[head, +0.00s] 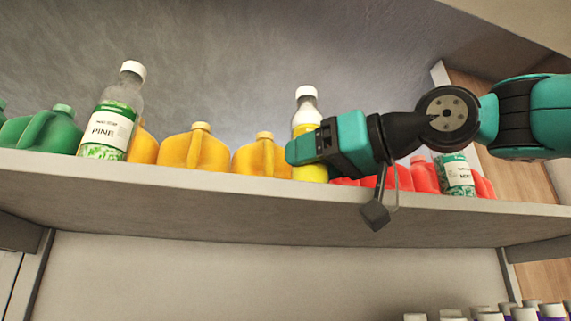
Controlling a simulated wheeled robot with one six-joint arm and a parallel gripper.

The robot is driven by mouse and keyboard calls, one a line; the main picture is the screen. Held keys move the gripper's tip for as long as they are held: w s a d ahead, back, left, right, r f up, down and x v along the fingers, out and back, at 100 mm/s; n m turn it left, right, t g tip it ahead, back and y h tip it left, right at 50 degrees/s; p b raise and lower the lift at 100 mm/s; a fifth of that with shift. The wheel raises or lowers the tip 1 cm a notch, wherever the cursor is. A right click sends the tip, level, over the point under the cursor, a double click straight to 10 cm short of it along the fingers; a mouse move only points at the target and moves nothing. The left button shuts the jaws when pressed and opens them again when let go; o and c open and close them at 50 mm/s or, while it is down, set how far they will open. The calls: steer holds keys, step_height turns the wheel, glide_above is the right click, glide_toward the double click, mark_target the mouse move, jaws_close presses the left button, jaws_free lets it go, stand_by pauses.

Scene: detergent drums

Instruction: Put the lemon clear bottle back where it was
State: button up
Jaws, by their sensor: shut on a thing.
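The lemon clear bottle (306,111) has a white cap, a clear neck and a yellow label. It is upright at the front of the shelf (250,184), between the yellow jugs and the red jugs. My gripper (298,150), teal and black, reaches in from the right and is shut on the bottle. The gripper body hides part of the bottle's middle and right side. The bottle's base is low by the shelf edge, and I cannot tell whether it touches the shelf.
Yellow jugs (194,150) stand left of the bottle. A clear pine bottle (112,120) and green jugs (55,131) stand farther left. Red jugs (424,176) and a mint-green labelled bottle (456,175) stand to the right, below my arm. White-capped bottles (520,313) show at lower right.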

steer(key=shift+w+d+f, duration=0.2)
steer(key=shift+w+f, duration=0.05)
steer(key=shift+w, duration=0.05)
steer(key=shift+s+d, duration=0.1)
steer(key=shift+s, duration=0.1)
steer(key=shift+w+a+f, duration=0.1)
steer(key=shift+w+a, duration=0.05)
steer(key=shift+a, duration=0.35)
steer(key=shift+d+f+b, duration=0.1)
steer(key=shift+d+b, duration=0.05)
steer(key=shift+b, duration=0.15)
steer(key=o, duration=1.1)
